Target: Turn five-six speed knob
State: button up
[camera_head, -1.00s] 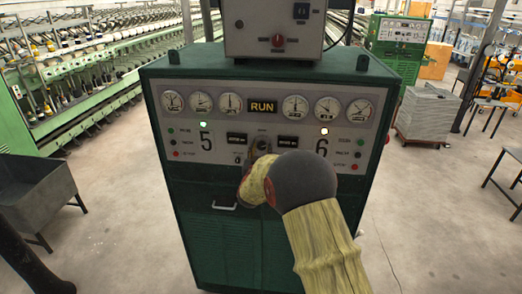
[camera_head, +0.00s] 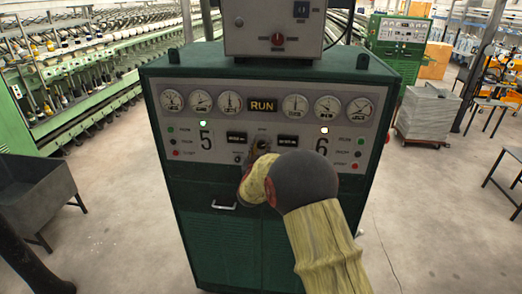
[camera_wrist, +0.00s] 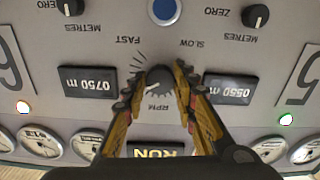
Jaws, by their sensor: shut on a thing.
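The speed knob (camera_wrist: 160,82) is a small dark dial with a pale pointer mark, between the FAST and SLOW labels above the RPM label. In the upside-down wrist view it sits between the two yellow and black fingers of my gripper (camera_wrist: 160,78). The fingers are closed in on its sides, one at each side. In the head view my gripper (camera_head: 259,151) is at the middle of the green cabinet's panel (camera_head: 215,118), between the numbers 5 and 6. My own arm hides part of the panel there.
The green cabinet (camera_head: 230,245) carries a grey box (camera_head: 260,42) on top. Two black ZERO knobs (camera_wrist: 255,15) (camera_wrist: 70,7) and a blue button (camera_wrist: 164,10) are near the speed knob. A metal bin (camera_head: 40,190) stands at left.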

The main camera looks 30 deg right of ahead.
jog(key=n+b, duration=0.1)
jog(key=n, duration=0.9)
jog(key=shift+n, duration=0.3)
jog(key=n+p, duration=0.1)
jog(key=n, duration=0.4)
jog(key=shift+r+p, duration=0.1)
jog(key=shift+p, duration=0.25)
jog(key=n+p, duration=0.1)
jog(key=n, duration=0.4)
jog(key=shift+n, duration=0.3)
jog(key=o, duration=1.2)
jog(key=shift+c, duration=0.2)
